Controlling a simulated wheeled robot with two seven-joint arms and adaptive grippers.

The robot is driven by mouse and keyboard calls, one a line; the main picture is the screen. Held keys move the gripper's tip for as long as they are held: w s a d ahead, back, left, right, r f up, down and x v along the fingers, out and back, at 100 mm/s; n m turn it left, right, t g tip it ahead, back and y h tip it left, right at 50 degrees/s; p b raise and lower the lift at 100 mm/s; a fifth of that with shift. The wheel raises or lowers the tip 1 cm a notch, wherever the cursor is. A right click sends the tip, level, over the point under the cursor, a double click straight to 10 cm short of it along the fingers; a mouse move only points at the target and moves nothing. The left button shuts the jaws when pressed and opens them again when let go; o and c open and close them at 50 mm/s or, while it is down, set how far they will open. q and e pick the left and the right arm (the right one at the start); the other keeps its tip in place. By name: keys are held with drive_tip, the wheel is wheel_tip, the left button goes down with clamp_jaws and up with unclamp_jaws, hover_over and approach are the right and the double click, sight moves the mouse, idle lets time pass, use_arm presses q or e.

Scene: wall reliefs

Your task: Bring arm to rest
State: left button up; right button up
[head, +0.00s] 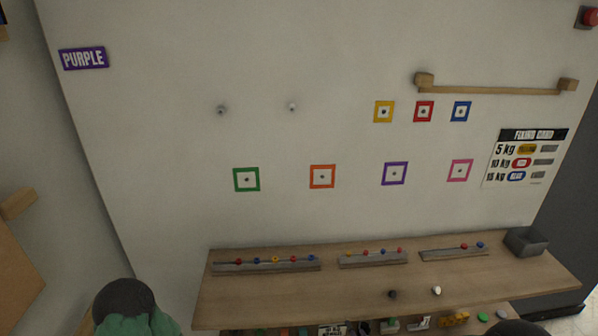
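Neither of my grippers shows in the head view. I cannot tell whether these belong to my arms. No arm or gripper is in front of the wall or over the wooden shelf (330,290).
The wall has coloured square frames, including a green one (247,179), two bare pegs, a wooden rail (495,89), a "PURPLE" sign (83,58) and a chart (524,157). The shelf holds grey strips with coloured knobs and a dark bin (526,243). Small items lie below.

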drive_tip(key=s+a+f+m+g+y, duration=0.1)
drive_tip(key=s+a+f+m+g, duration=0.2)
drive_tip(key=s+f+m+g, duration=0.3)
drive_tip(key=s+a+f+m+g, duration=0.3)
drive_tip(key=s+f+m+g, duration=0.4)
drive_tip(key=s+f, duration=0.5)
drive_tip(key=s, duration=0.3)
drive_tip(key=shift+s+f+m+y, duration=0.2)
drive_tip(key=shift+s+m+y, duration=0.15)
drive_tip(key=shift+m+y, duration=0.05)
